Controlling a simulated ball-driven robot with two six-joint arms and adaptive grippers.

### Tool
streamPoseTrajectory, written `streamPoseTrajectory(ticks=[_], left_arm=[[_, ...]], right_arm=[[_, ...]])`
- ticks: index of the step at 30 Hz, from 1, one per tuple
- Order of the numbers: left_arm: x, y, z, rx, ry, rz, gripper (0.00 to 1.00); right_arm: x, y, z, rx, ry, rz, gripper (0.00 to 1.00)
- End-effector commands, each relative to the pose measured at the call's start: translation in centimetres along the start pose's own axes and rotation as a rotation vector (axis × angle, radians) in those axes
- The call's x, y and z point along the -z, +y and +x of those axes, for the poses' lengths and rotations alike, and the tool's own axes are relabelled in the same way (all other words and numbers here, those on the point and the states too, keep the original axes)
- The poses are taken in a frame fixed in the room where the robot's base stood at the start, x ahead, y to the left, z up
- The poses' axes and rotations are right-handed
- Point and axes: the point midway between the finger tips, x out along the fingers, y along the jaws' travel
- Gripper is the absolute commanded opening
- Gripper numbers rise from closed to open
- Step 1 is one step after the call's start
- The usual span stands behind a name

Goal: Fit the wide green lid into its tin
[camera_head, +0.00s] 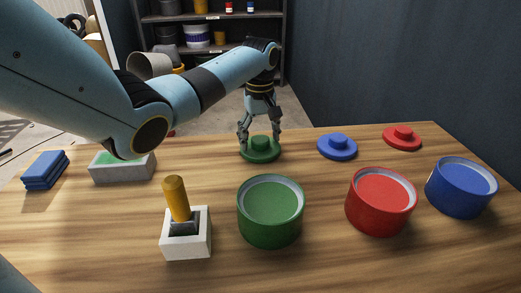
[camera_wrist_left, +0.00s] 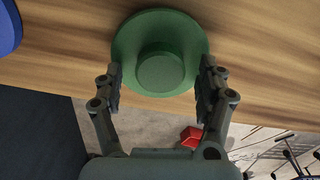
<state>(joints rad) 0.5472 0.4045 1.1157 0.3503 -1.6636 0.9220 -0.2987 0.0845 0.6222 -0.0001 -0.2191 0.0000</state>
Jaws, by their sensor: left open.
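The wide green lid (camera_head: 260,154) lies flat on the table near its far edge, with a round knob on top. My left gripper (camera_head: 260,143) is above it, pointing down. In the left wrist view the lid (camera_wrist_left: 160,30) shows its knob (camera_wrist_left: 160,70) between the open fingers of my left gripper (camera_wrist_left: 160,88), with gaps on both sides. The green tin (camera_head: 270,210) stands nearer the front, below the lid in the head view. Its top shows a pale rim around a green inside. My right gripper is not in view.
A blue lid (camera_head: 337,146) and a red lid (camera_head: 402,138) lie to the right. A red tin (camera_head: 381,203) and a blue tin (camera_head: 460,187) stand right of the green tin. A punch in a white block (camera_head: 200,245), a grey tray (camera_head: 122,172) and blue blocks (camera_head: 45,170) are left.

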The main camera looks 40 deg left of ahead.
Motion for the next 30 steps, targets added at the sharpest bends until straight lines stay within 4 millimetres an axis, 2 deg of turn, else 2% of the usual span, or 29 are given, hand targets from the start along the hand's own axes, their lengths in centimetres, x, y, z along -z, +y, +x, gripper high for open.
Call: streamPoseTrajectory(ticks=[8,22,30], left_arm=[[0.00,0.02,0.28,-0.001,0.001,0.001,0.73],[0.01,0.01,0.25,-0.001,0.001,0.000,0.11],[0.03,0.03,0.11,-0.001,0.001,0.001,0.10]], right_arm=[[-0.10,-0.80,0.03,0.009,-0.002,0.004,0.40],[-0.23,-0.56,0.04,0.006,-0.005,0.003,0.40],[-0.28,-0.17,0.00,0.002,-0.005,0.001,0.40]])
